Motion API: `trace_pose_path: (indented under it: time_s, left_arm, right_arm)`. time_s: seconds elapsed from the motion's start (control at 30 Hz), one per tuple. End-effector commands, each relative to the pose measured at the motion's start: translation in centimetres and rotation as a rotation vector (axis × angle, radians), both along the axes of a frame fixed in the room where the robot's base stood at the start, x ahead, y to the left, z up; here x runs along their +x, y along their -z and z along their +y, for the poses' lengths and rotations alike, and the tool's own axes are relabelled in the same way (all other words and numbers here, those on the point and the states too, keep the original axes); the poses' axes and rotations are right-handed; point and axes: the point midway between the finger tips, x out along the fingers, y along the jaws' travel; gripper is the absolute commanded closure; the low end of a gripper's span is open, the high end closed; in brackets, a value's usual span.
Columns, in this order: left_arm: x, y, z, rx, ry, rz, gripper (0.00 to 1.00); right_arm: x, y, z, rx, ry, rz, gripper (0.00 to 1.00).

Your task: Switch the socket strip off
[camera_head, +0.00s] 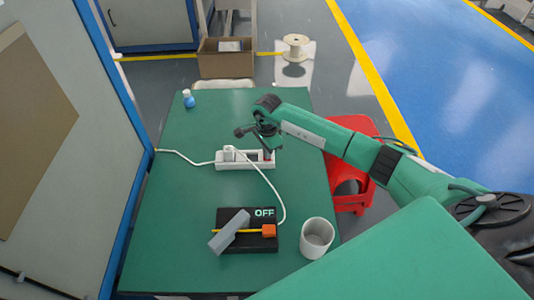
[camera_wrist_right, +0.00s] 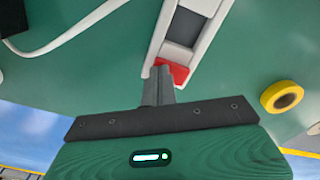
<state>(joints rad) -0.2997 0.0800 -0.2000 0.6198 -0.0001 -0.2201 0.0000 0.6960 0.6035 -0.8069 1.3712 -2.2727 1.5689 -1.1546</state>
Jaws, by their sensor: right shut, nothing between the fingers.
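The white socket strip (camera_head: 232,166) lies on the green table, with a white plug (camera_head: 229,153) in its left part. In the right wrist view the strip (camera_wrist_right: 154,52) ends close to my fingertips, with a red switch (camera_wrist_right: 174,72) at that end. My right gripper (camera_head: 267,153) is over the strip's right end. In the wrist view its shut, empty fingers (camera_wrist_right: 158,72) are right beside the red switch; I cannot tell if they touch it. The fingers hide part of the switch. My left gripper is not in view.
A black device (camera_head: 262,243) marked OFF, with a grey block and orange piece, sits near the front, beside a white cup (camera_head: 317,238). A white cable runs from the plug towards it. A small blue-capped bottle (camera_head: 188,98) stands far left. Yellow tape (camera_wrist_right: 282,96) shows in the wrist view.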

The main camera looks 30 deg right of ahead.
Motion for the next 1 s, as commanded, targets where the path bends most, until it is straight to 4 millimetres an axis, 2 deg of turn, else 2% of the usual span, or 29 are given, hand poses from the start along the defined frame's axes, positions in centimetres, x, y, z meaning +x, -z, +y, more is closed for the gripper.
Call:
trace_pose_path:
  time_s: [0.17,1.0]
  left_arm:
    - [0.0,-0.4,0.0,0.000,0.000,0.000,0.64]
    - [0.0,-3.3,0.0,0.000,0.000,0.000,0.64]
  right_arm:
    - [-0.1,-0.4,0.0,-0.002,0.000,0.004,1.00]
    - [-0.1,-6.9,0.0,-0.001,0.000,0.003,1.00]
